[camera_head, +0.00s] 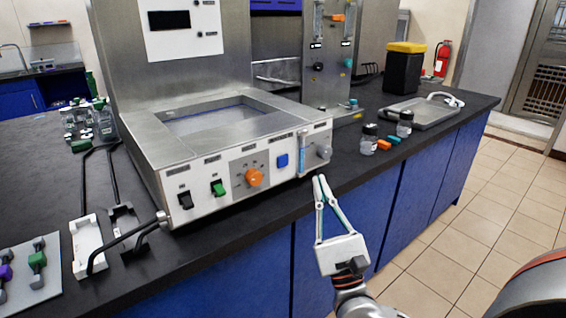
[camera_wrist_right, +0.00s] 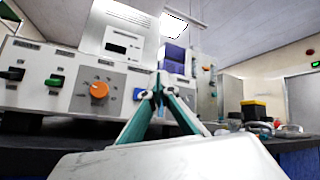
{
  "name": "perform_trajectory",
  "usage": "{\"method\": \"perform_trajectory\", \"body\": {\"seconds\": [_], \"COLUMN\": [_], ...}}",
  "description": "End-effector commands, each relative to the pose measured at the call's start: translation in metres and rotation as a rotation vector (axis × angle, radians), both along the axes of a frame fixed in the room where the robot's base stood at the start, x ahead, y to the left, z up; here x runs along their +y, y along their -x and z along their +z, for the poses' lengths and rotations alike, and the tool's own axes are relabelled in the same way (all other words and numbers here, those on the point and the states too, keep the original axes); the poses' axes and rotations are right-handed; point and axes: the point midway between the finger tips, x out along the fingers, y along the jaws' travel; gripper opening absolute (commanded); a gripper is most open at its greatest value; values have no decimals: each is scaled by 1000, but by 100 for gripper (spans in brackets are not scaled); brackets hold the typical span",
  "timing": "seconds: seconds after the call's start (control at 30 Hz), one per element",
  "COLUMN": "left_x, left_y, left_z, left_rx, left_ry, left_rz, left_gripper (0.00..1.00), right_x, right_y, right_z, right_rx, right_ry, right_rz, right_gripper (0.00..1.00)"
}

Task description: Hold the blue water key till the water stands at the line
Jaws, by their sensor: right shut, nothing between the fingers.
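The blue water key (camera_head: 283,160) is a small square button on the front panel of the steel bath unit (camera_head: 200,130), right of an orange knob. In the right wrist view the blue key (camera_wrist_right: 139,94) shows just left of my fingertips. An upright gauge with a blue column (camera_head: 302,152) sits right of the key; I cannot make out its line. The basin (camera_head: 215,113) on top looks pale inside; its water level is unclear. My right gripper (camera_head: 319,179) is shut and empty, in front of the panel, below and right of the key, apparently apart from it. My left gripper is out of view.
The orange knob (camera_head: 253,177), green switch (camera_head: 218,188) and black switch (camera_head: 185,199) share the panel. A grey knob (camera_head: 324,152) is right of the gauge. Small dark-capped jars (camera_head: 369,139) and a tray (camera_head: 420,113) stand farther right on the black bench.

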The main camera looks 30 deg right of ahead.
Motion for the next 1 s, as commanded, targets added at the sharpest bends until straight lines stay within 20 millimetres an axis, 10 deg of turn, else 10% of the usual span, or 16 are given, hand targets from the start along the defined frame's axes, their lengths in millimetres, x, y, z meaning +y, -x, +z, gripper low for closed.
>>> {"method": "perform_trajectory", "body": {"seconds": [1.0], "left_x": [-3], "left_y": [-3], "left_z": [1], "left_rx": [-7], "left_ry": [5], "left_rz": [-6], "left_gripper": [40], "right_x": [7], "right_y": [-86], "right_z": [-1], "right_rx": [0], "right_ry": [1], "right_rz": [1], "right_gripper": [0]}}
